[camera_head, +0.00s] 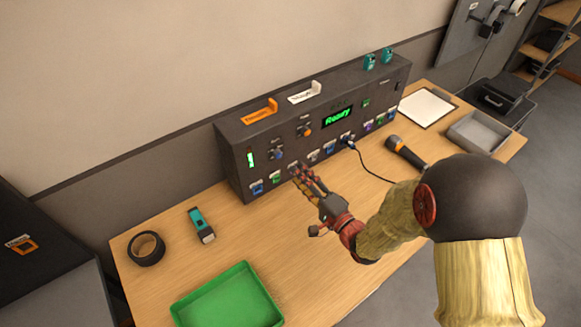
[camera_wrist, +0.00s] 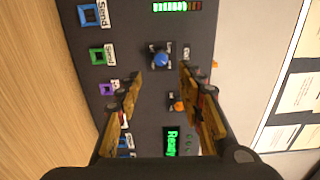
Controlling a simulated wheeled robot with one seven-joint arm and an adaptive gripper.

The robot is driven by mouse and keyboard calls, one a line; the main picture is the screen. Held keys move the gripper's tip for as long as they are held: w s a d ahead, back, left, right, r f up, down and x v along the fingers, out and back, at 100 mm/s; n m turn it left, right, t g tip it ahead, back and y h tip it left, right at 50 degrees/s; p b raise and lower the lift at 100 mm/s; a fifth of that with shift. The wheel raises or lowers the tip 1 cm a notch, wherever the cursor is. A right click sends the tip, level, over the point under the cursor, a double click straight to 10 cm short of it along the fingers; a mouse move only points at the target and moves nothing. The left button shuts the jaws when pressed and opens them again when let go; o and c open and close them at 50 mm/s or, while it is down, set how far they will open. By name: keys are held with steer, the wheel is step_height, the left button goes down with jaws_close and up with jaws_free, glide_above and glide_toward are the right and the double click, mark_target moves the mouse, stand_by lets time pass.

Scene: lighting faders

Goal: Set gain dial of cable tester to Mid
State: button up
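The cable tester (camera_head: 235,135) is a long dark box at the back of the table with a green "Ready" display (camera_head: 337,116). Its front has two dials: a blue one (camera_head: 277,153), also in the wrist view (camera_wrist: 160,59), and an orange one (camera_head: 305,131), also in the wrist view (camera_wrist: 178,106). Small labels surround the blue dial; I cannot read which dial is gain or the setting. My gripper (camera_head: 297,172) is in front of the panel. In the wrist view my gripper (camera_wrist: 163,75) is open and empty, its fingertips on either side of the line to the blue dial.
Coloured sockets (camera_wrist: 98,56) run along the panel's lower edge; a black cable (camera_head: 368,168) is plugged in there. A flashlight-like tool (camera_head: 405,153) lies right. A green tray (camera_head: 228,298), black tape roll (camera_head: 146,248) and teal-black device (camera_head: 201,225) are on the left.

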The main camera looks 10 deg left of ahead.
steer(key=shift+v, duration=1.3)
steer(key=w+d+r+n+t+h, duration=0.1)
steer(key=w+d+r+h, duration=0.2)
steer(key=d, duration=0.2)
steer(key=w+d+r+n+h, duration=0.2)
steer(key=w+d+r+h, duration=0.1)
steer(key=d+h, duration=0.15)
steer(key=s+d+r+h, duration=0.2)
steer(key=d+r+h, duration=0.3)
steer(key=d, duration=0.5)
steer(key=s+d+r+n+g+h, duration=0.1)
steer(key=s+d+r+n+g, duration=0.2)
steer(key=s+d, duration=0.5)
steer(key=s+r+n+g, duration=0.1)
steer(key=s+g, duration=0.1)
steer(key=s, duration=0.7)
steer(key=s+r+n+g, duration=0.1)
steer(key=s+g, duration=0.1)
steer(key=s, duration=0.7)
steer(key=shift+s+r, duration=0.25)
steer(key=shift+s, duration=0.1)
